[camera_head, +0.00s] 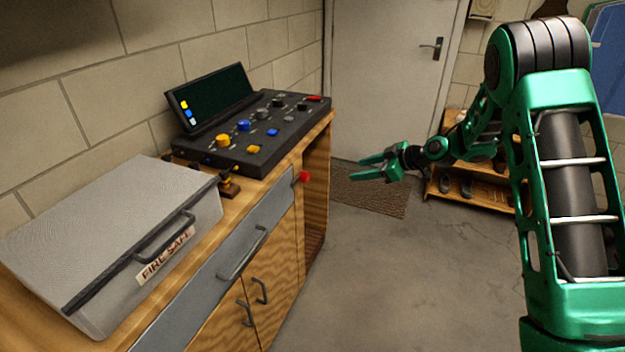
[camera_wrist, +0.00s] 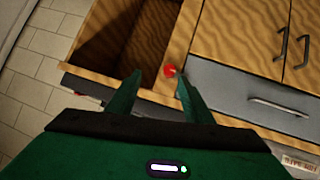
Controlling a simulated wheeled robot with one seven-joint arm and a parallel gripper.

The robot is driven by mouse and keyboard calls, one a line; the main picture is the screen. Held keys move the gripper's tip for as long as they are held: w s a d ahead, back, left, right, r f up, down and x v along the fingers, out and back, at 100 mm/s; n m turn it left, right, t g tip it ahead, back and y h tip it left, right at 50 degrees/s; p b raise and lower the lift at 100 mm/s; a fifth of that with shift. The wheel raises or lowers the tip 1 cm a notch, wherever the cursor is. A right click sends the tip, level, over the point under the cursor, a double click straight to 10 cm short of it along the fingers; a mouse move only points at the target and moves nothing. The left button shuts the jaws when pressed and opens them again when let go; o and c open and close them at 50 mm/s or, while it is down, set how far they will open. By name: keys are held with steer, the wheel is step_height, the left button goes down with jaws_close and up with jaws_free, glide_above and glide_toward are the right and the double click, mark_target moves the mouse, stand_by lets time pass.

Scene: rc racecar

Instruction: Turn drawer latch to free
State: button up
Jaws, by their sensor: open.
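The drawer latch is a small red knob (camera_head: 304,177) on the wooden cabinet front, just right of the grey drawer (camera_head: 243,236) in the head view. The drawer looks shut and has a grey bar handle (camera_head: 243,253). My green gripper (camera_head: 371,168) is open and empty, to the right of the latch and apart from it, pointing toward the cabinet. In the wrist view the red latch (camera_wrist: 170,71) shows ahead, between the fingertips (camera_wrist: 158,77) and nearer the right one. The latch's turned position is too small to tell.
A grey fire safe box (camera_head: 115,235) and a black control panel (camera_head: 255,130) stand on the counter. An open cabinet bay (camera_wrist: 115,50) lies beside the latch. A shoe rack (camera_head: 470,185) and door (camera_head: 390,80) are behind. Floor before the cabinet (camera_head: 390,270) is clear.

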mark_target(308, 177)
steer(key=w+a+f+y, duration=0.1)
steer(key=w+a+f, duration=0.1)
steer(key=a, duration=0.3)
steer(key=w+a+f+n+y, duration=0.1)
steer(key=w+a+f, duration=0.1)
steer(key=a, duration=0.4)
steer(key=w+a+f+n, duration=0.1)
steer(key=w+a+f, duration=0.1)
steer(key=a+f, duration=0.2)
steer(key=shift+w+a+f+y, duration=0.15)
steer(key=shift+a+y, duration=0.25)
steer(key=shift+a, duration=0.65)
